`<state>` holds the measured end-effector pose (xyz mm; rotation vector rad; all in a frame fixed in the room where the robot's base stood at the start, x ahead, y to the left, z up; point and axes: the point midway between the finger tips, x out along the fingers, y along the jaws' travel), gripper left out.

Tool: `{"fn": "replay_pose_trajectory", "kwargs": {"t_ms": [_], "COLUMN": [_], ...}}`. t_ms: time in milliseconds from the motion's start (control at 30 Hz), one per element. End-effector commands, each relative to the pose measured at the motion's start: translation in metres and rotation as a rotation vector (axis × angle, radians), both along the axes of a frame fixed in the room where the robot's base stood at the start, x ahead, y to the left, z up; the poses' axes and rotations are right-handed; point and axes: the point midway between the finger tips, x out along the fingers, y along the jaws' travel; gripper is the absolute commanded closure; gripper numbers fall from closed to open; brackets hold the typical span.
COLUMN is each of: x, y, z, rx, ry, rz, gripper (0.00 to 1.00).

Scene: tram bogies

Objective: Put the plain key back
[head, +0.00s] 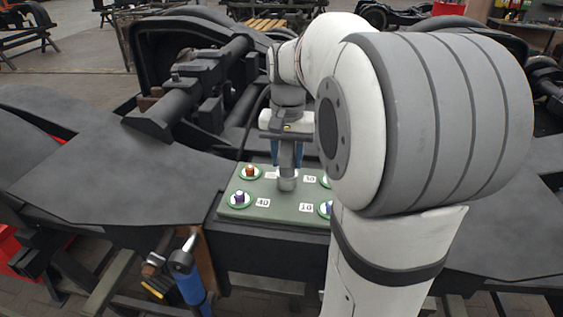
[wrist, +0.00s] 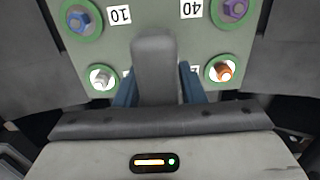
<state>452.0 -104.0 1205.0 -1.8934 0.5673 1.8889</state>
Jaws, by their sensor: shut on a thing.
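My gripper (head: 287,160) has blue fingers and is shut on a grey upright key (head: 287,178). The key's lower end has a paler collar and is close over the middle of the green board (head: 270,213). I cannot tell whether it touches the board. In the wrist view the grey key (wrist: 154,65) stands between the blue fingers and hides part of the board.
The board has coloured studs in green rings: orange (head: 250,171), purple (head: 239,199), blue (wrist: 80,20) and a whitish one (wrist: 102,77). Number labels sit beside them. Dark bogie plates flank the board. A blue-handled tool (head: 191,284) hangs at the front left.

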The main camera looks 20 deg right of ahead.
Motion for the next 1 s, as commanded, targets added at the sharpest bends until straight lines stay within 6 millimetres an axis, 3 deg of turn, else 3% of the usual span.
{"fn": "replay_pose_trajectory", "kwargs": {"t_ms": [133, 500, 533, 800, 1000], "x": [-0.001, 0.0, -0.001, -0.001, -0.001], "y": [-0.001, -0.002, -0.002, -0.003, -0.003], "z": [-0.013, -0.018, -0.019, -0.018, -0.018], "rx": [-0.001, 0.0, -0.001, -0.001, -0.001], "ry": [-0.001, -0.002, -0.001, -0.001, -0.001], "rz": [-0.004, -0.006, -0.006, -0.007, -0.007], "gripper": [1.0, 1.0, 0.63, 0.42, 0.42]}}
